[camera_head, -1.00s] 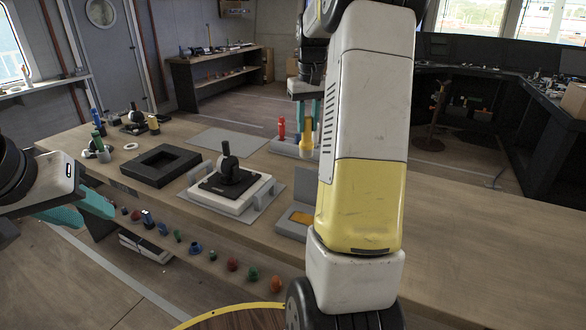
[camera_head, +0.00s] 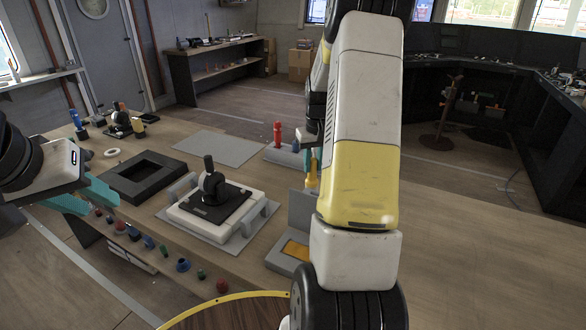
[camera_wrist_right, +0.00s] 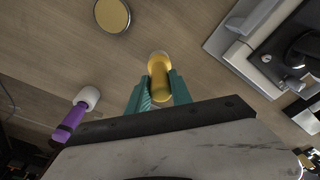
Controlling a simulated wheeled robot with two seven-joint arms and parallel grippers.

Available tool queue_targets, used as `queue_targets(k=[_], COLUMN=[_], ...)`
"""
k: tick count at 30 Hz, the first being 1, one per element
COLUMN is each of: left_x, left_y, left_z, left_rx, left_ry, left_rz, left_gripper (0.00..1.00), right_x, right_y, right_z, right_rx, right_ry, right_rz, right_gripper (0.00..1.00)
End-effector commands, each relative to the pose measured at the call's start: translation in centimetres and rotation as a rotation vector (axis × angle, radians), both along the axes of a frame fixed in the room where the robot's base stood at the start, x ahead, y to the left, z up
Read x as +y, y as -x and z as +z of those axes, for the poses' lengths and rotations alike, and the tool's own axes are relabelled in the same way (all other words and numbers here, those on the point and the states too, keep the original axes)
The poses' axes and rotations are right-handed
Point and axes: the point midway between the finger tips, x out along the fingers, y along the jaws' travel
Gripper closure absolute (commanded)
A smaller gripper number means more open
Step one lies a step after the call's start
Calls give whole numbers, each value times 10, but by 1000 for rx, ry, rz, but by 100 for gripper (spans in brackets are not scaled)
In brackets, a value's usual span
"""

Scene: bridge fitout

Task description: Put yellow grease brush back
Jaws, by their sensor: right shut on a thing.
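The yellow grease brush (camera_wrist_right: 159,82) is between the teal fingers of my right gripper (camera_wrist_right: 158,92) in the right wrist view, its pale round end pointing away from the gripper. In the head view the brush (camera_head: 312,174) shows as a small yellow piece beside my right arm, which hides much of that gripper (camera_head: 312,155). A red brush-like item (camera_head: 278,134) stands upright at a grey holder (camera_head: 287,156) farther back. My left gripper (camera_head: 82,195) is open and empty at the left, near the bench's front edge.
A joystick unit (camera_head: 213,208) sits mid-bench, with a black square frame (camera_head: 150,175) to its left. A grey stand with an orange pad (camera_head: 295,250) is near the front. The wrist view shows a purple item (camera_wrist_right: 73,122) and yellow disc (camera_wrist_right: 112,15). Bench surface at right is clear.

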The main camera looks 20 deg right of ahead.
Motion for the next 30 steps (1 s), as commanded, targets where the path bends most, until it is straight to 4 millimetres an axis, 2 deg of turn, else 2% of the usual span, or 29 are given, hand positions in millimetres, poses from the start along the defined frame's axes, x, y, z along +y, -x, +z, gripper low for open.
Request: queue_targets(k=[5,11,21,22,25,30], left_x=[0,0,0,0,0,0], left_y=[0,0,0,0,0,0], left_z=[0,0,0,0,0,0], left_rx=[0,0,0,0,0,0], left_ry=[0,0,0,0,0,0], left_rz=[0,0,0,0,0,0], left_gripper=[64,64,64,64,64,64], right_x=[0,0,0,0,0,0], right_y=[0,0,0,0,0,0], right_z=[-14,-41,-44,-45,-44,-44], right_rx=[1,1,0,0,-1,-1], right_ry=[0,0,0,0,0,0], right_rz=[0,-1,-1,-1,-1,-1], right_gripper=[100,100,100,72,52,52])
